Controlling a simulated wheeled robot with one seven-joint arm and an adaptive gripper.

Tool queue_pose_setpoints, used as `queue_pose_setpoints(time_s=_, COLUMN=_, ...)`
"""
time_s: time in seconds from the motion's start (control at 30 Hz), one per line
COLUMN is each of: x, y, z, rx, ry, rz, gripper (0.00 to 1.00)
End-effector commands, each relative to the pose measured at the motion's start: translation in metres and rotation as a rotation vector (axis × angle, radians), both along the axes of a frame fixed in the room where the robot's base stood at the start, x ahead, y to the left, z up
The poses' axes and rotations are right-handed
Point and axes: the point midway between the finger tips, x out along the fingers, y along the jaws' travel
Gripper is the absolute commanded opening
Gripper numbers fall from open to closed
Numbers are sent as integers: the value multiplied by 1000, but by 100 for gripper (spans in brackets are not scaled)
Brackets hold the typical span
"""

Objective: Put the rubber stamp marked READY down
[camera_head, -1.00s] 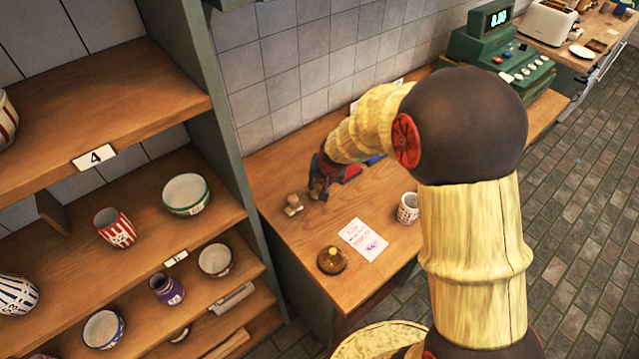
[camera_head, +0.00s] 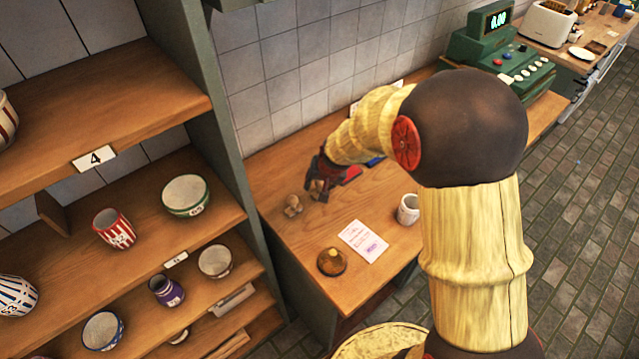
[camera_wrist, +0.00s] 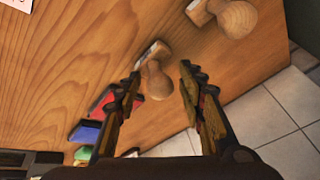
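Two wooden stamps with rounded handles are on the counter. One stamp (camera_wrist: 157,83) is between the fingers of my gripper (camera_wrist: 160,73) in the wrist view, its base resting on the wood. The fingers are spread, with a clear gap on the right of the handle and a smaller one on the left. In the head view my gripper (camera_head: 314,176) is over this stamp (camera_head: 318,189). The other stamp (camera_wrist: 236,18) is a little apart; it also shows in the head view (camera_head: 292,206). The stamp faces are hidden, so I cannot read which is marked READY.
On the counter (camera_head: 300,250) are a brown round-lidded object (camera_head: 331,262), a paper card (camera_head: 363,242) and a white cup (camera_head: 408,209). Red and blue pads (camera_wrist: 87,132) lie behind the gripper. A shelf of cups (camera_head: 115,228) stands left, a green register (camera_head: 497,55) at the back.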

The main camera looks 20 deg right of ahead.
Motion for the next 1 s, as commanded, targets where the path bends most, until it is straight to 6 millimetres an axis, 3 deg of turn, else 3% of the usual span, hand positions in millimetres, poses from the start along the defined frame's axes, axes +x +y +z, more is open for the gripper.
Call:
queue_pose_setpoints(time_s=0.17, x=-5, y=-1, z=18, rx=-1, ry=-3, rz=1, gripper=39)
queue_pose_setpoints(time_s=0.6, x=-42, y=-4, z=95, rx=0, ry=-4, rz=-1, gripper=39)
queue_pose_setpoints(time_s=0.87, x=-55, y=-4, z=116, rx=-2, ry=-4, rz=6, gripper=39)
queue_pose_setpoints(time_s=1.0, x=-77, y=-1, z=152, rx=-23, ry=-18, rz=52, gripper=39)
